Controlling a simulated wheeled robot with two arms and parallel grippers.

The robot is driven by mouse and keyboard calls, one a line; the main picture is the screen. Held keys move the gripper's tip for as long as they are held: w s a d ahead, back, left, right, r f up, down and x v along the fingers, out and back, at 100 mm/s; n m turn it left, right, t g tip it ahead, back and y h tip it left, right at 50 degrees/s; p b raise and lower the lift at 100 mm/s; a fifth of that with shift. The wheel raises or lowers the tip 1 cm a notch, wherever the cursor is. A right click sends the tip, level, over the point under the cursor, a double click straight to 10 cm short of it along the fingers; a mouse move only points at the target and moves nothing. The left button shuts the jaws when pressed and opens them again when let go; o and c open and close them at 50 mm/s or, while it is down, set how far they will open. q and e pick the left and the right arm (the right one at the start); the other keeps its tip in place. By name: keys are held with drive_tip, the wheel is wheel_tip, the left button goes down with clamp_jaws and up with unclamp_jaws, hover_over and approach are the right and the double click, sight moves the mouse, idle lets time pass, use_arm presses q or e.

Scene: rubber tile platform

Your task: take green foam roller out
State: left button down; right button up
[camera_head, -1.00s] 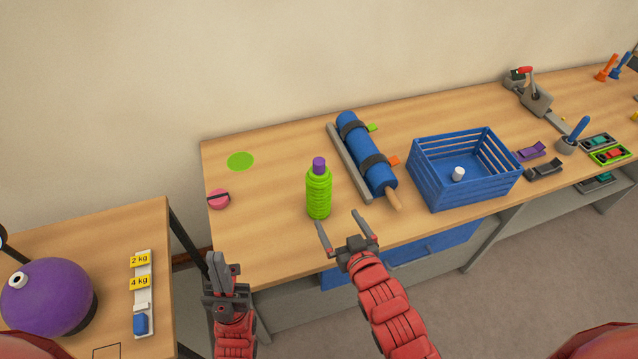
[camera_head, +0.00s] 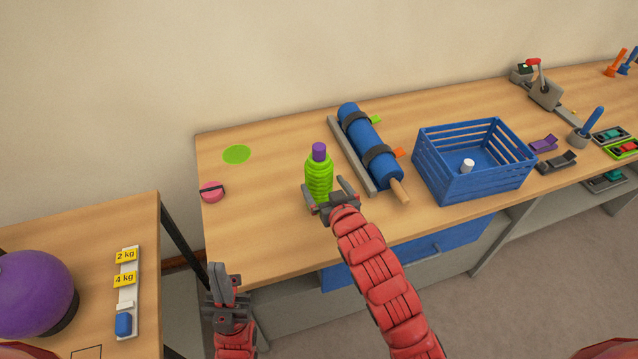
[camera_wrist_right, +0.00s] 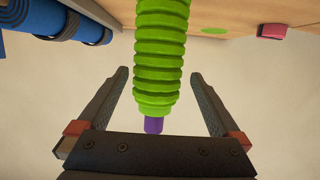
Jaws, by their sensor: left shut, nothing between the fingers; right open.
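The green foam roller (camera_head: 319,170) is a ribbed upright cylinder with a purple top, standing on the wooden bench left of the blue padded roll. My right gripper (camera_head: 324,192) is open, with a finger on either side of the roller's lower part. In the right wrist view the green roller (camera_wrist_right: 161,45) lies between the two spread fingers, with visible gaps on both sides. My left gripper (camera_head: 220,270) is shut and empty, in front of the bench's left end, well away from the roller.
A blue padded roll (camera_head: 368,150) with dark straps and a wooden handle rests on a grey stand. A blue slatted crate (camera_head: 453,178) holds a white piece.

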drive_tip(key=shift+w+a+f+p, duration=0.15)
drive_tip(key=shift+w+p, duration=0.15)
drive_tip(key=shift+w, duration=0.2)
drive_tip(key=x, duration=0.2)
drive_tip(key=p+x, duration=0.1)
drive_tip(key=shift+w+f, duration=0.3)
drive_tip(key=shift+f, duration=0.05)
drive_tip(key=shift+w+f, duration=0.15)
drive_tip(key=shift+w, duration=0.15)
drive_tip(key=c, duration=1.3)
